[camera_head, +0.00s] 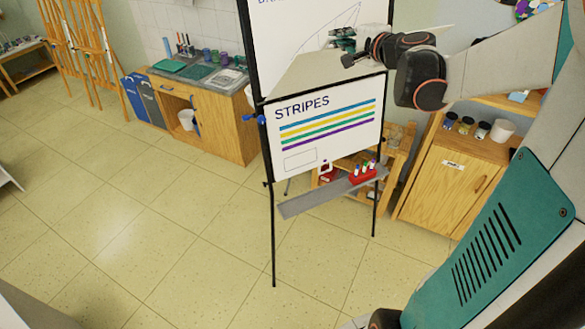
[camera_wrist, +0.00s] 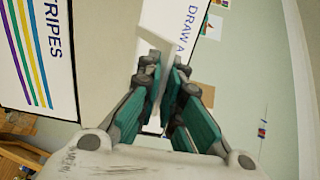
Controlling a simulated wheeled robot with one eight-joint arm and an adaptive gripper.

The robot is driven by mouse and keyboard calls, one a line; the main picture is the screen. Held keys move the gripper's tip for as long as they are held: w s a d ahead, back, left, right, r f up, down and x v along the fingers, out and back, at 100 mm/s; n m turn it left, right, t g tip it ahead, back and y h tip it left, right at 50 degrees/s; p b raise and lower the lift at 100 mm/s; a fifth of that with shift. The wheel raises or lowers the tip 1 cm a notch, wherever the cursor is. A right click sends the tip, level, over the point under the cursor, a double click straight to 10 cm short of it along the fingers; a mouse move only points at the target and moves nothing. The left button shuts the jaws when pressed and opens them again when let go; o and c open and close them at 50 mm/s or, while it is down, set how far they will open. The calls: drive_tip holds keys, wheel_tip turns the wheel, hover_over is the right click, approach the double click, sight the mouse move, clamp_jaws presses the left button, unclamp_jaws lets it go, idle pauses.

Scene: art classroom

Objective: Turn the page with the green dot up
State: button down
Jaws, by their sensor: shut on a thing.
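A flip chart stands at centre. Its STRIPES page (camera_head: 345,123) faces me, with coloured lines, and also shows at the left in the wrist view (camera_wrist: 32,60). Above it, a pale beige sheet (camera_head: 305,80) bends out from the chart. A page with large lettering (camera_head: 275,32) shows above that; it reads "DRAW A" in the wrist view (camera_wrist: 175,20). My gripper (camera_head: 346,45) is in front of the upper chart, its teal fingers (camera_wrist: 166,88) shut on a thin pale sheet edge. I see no green dot; my gripper and arm cover part of the chart.
Wooden cabinets stand behind at left (camera_head: 205,125) and right (camera_head: 447,182). Easels (camera_head: 85,45) stand at the far left. The tiled floor (camera_head: 140,245) in front and to the left is clear.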

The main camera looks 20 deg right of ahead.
drive_tip(key=shift+w+a+r+p, duration=0.1)
drive_tip(key=shift+w+r+p, duration=0.2)
drive_tip(key=shift+w+r, duration=0.7)
drive_tip(key=shift+w+a+r+p, duration=0.1)
drive_tip(key=shift+w+r+p, duration=0.2)
drive_tip(key=shift+w+r, duration=0.65)
drive_tip(key=shift+w+f, duration=0.2)
drive_tip(key=shift+w, duration=0.1)
drive_tip(key=shift+w+r, duration=0.1)
drive_tip(key=shift+w, duration=0.05)
drive_tip(key=w+r+p, duration=0.1)
drive_tip(key=w+r, duration=0.3)
drive_tip(key=w, duration=0.4)
drive_tip(key=shift+a, duration=0.2)
drive_tip(key=shift+w+r, duration=0.15)
drive_tip(key=w+r, duration=0.2)
drive_tip(key=w, duration=0.7)
drive_tip(key=shift+a+r+p, duration=0.25)
drive_tip(key=shift+r+p, duration=0.05)
drive_tip(key=shift+p, duration=0.15)
